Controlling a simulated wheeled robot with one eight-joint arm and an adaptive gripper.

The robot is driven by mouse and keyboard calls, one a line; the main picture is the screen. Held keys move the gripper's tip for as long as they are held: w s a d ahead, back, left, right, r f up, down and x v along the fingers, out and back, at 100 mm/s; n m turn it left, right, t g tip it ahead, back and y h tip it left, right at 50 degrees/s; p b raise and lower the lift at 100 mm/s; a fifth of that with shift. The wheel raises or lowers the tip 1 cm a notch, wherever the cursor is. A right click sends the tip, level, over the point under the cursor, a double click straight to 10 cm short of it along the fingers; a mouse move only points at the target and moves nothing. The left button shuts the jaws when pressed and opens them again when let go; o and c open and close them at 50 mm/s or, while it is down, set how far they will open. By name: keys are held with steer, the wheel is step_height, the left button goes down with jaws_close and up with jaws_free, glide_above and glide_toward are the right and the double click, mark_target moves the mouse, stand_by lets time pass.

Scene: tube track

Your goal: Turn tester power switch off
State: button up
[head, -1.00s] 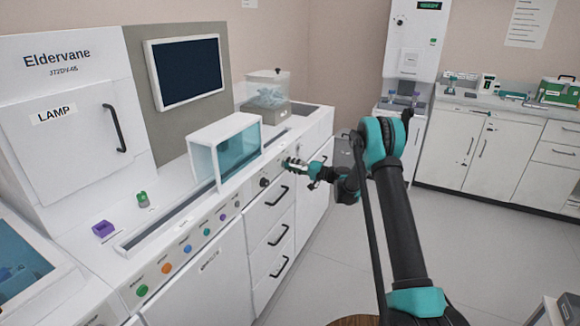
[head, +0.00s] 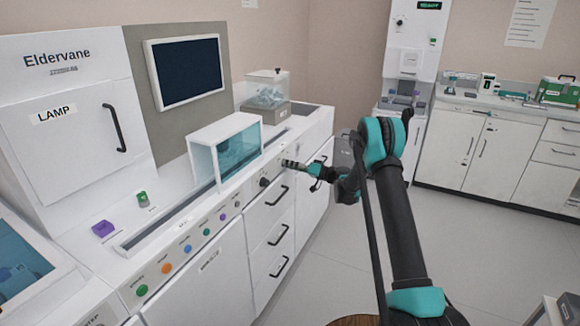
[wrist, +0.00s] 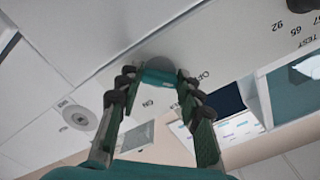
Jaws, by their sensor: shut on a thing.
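The tester's power switch shows in the wrist view as a grey round part (wrist: 160,50) on the white front panel (wrist: 225,50), with OFF and ON labels beside it. My gripper (wrist: 157,80) is at this switch, its two dark fingers on either side of a teal piece in front of the grey round part. It is shut on the switch; the fingers and the teal piece hide much of it, so its exact setting is unclear. In the head view my gripper (head: 290,164) reaches the counter's front panel, to the right of a black knob (head: 264,182). The switch is hidden there.
A glass-fronted box (head: 226,150) stands on the counter above the panel. Drawers with black handles (head: 277,235) lie below my gripper. Colored buttons (head: 166,268) line the panel to the left.

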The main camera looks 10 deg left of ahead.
steer(key=o, duration=1.2)
steer(key=shift+c, duration=0.2)
steer(key=shift+d, duration=0.1)
steer(key=v, duration=1.1)
steer(key=shift+s+d, duration=0.15)
steer(key=shift+d, duration=0.25)
steer(key=shift+r, duration=0.1)
